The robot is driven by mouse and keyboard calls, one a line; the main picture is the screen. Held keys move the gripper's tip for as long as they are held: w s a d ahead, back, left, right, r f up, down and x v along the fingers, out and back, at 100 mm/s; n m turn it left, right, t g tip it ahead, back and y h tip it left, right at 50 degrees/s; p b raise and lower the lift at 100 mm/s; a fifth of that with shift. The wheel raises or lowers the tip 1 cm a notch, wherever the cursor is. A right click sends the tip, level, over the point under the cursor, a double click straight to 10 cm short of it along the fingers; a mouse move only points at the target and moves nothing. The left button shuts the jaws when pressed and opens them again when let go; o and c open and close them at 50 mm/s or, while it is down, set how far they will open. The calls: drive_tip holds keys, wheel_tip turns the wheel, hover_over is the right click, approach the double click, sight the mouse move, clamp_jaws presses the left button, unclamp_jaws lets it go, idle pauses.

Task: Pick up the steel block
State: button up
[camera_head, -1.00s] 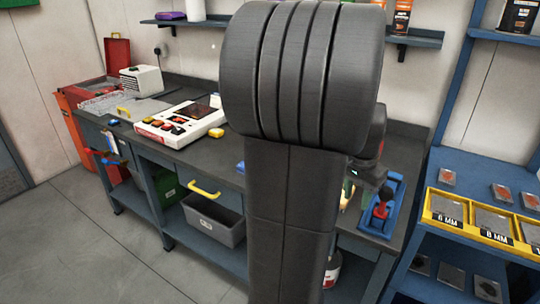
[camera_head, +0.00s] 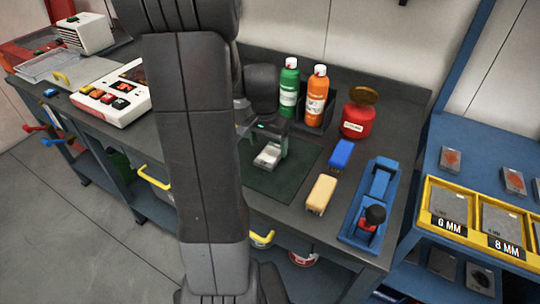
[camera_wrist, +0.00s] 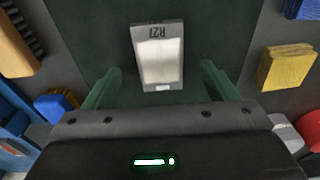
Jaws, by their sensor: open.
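The steel block (camera_head: 268,155) is a small light-grey block on the dark green mat (camera_head: 290,180) on the bench. In the wrist view the steel block (camera_wrist: 160,62) shows a pale top face and dark lettering on its far edge. My gripper (camera_head: 262,140) is over the mat, close to the block. In the wrist view my gripper (camera_wrist: 159,78) is open, with one finger on each side of the block and a gap on both sides. I cannot tell the exact height of the fingers above the mat.
A blue brush (camera_head: 341,153), a tan brush (camera_head: 321,193) and a blue fixture (camera_head: 356,227) lie right of the mat. A green bottle (camera_head: 289,90), an orange bottle (camera_head: 315,97) and a red can (camera_head: 355,122) stand behind. A control box (camera_head: 115,98) is at left.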

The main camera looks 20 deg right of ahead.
sight(270, 154)
drive_tip(key=f, duration=0.4)
drive_tip(key=shift+w+d, duration=0.3)
drive_tip(key=shift+d, duration=0.1)
drive_tip(key=shift+r, duration=0.1)
drive_tip(key=c, duration=1.6)
